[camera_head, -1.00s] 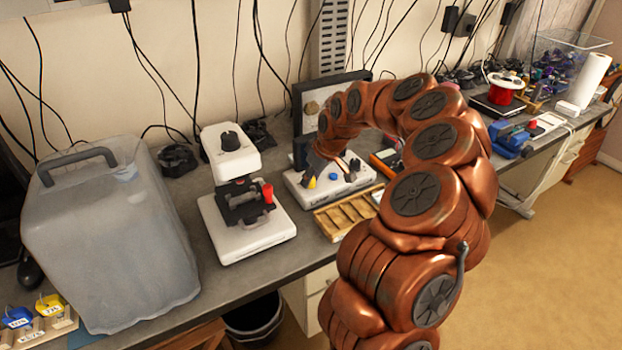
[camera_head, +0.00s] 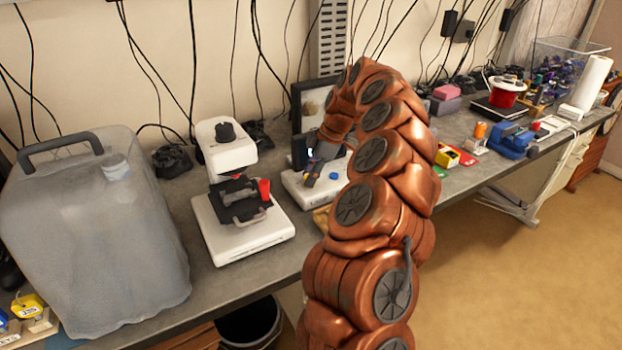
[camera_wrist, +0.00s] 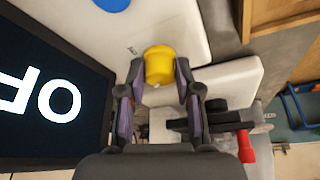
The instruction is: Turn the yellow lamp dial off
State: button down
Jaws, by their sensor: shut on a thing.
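The yellow dial (camera_wrist: 159,66) shows in the wrist view on the white panel (camera_wrist: 180,22) of the lamp unit. The fingers of my gripper (camera_wrist: 158,84) stand on either side of it and are shut on it. In the head view my gripper (camera_head: 311,170) is down at the white unit (camera_head: 296,191) and hides the dial. A blue knob (camera_head: 334,176) sits on the same panel, to the right of my gripper. A dark screen (camera_wrist: 45,100) beside the panel shows large white letters, upside down, reading "OF", cut off at the picture's left edge.
A white microscope (camera_head: 226,150) with a red knob (camera_head: 264,188) stands close left of the unit. A big translucent jug (camera_head: 95,225) stands farther left. Small boxes and a blue tool (camera_head: 512,140) lie to the right on the grey bench.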

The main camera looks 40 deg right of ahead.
jog(key=shift+f+n+g, duration=0.1)
jog(key=shift+n+g, duration=0.2)
jog(key=shift+n, duration=0.1)
jog(key=c, duration=0.8)
grip_release()
jog(key=v, duration=1.2)
jog(key=shift+s, duration=0.1)
dwell(0.5)
